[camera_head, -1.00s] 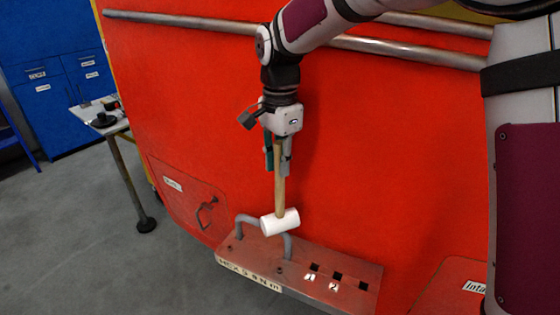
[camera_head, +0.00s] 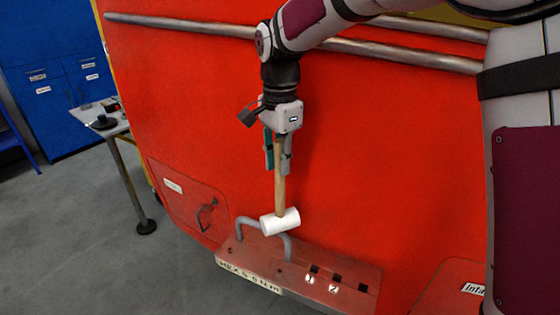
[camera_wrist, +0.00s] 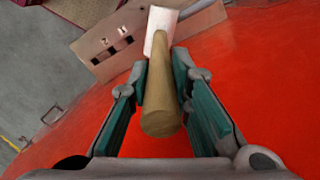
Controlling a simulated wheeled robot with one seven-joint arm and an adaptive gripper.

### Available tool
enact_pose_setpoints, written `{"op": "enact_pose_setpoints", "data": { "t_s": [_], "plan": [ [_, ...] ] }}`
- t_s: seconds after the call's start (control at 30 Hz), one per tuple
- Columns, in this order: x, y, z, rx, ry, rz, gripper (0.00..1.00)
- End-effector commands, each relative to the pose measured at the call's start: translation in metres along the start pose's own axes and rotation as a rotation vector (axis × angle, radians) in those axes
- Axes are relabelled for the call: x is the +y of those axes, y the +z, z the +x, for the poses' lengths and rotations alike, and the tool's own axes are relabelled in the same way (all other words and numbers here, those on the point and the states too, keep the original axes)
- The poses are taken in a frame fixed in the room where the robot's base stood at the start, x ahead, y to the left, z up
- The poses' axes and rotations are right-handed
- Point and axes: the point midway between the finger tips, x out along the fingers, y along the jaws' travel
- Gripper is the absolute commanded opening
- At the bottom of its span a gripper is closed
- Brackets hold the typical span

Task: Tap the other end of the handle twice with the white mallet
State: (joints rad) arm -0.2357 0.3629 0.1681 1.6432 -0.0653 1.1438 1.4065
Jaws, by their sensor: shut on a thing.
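My gripper (camera_head: 278,150) is shut on the wooden handle of the white mallet (camera_head: 280,222), which hangs with its head down. In the wrist view the mallet's wooden handle (camera_wrist: 162,95) lies between the gripper's two fingers (camera_wrist: 160,85), with the white head beyond it. The grey bent handle (camera_head: 248,221) stands on the red step plate (camera_head: 320,281). Part of the handle is hidden behind the head.
The plate has several square dark holes with number labels beside them. A large red nosecone (camera_head: 400,150) stands right behind the plate, with metal rails (camera_head: 400,53) above. A table (camera_head: 110,122) with small items stands at the left. Grey floor is clear at the lower left.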

Motion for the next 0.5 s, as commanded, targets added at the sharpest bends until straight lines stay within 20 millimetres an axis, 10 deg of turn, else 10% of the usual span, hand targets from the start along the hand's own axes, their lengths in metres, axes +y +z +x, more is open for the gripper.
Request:
{"op": "enact_pose_setpoints", "data": {
  "t_s": [0.5],
  "plan": [
    [-0.0006, 0.0002, 0.0024, 0.001, -0.003, 0.0, 0.0]
  ]
}}
